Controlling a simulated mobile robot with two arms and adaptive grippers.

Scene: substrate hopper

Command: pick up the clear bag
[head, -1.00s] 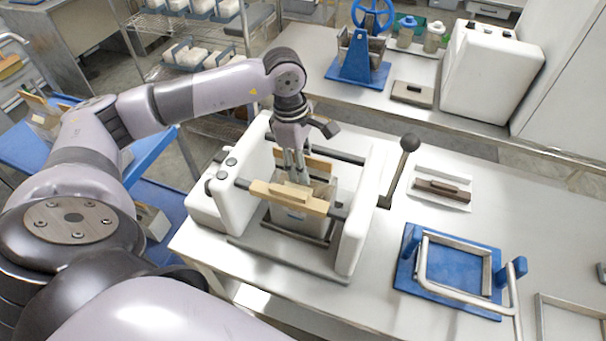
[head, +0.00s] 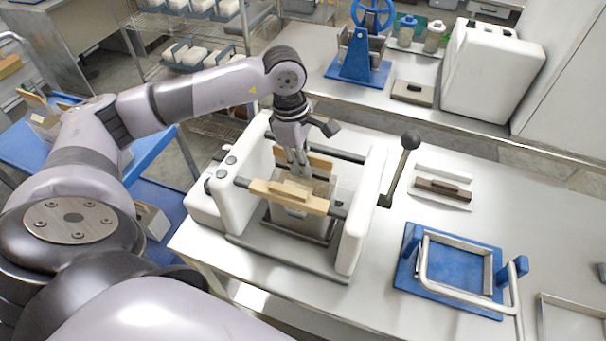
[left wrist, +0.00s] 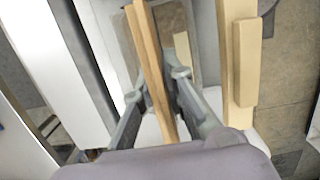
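The clear bag (head: 319,187) looks like a greyish see-through body inside the white press frame, between a front and a back wooden bar; its outline is hard to make out. My left gripper (head: 299,172) points down into the frame, behind the front wooden bar (head: 289,197) and beside the back one (head: 319,163). In the left wrist view its two fingers (left wrist: 157,84) stand apart on either side of a wooden strip (left wrist: 147,45), with gaps visible. A greyish panel with a pale patch (left wrist: 182,47) shows past the fingertips. My right gripper is out of view.
A blue fixture (head: 408,284) and a white tray (head: 456,203) lie to the right. A blue cart (head: 167,207) stands left.

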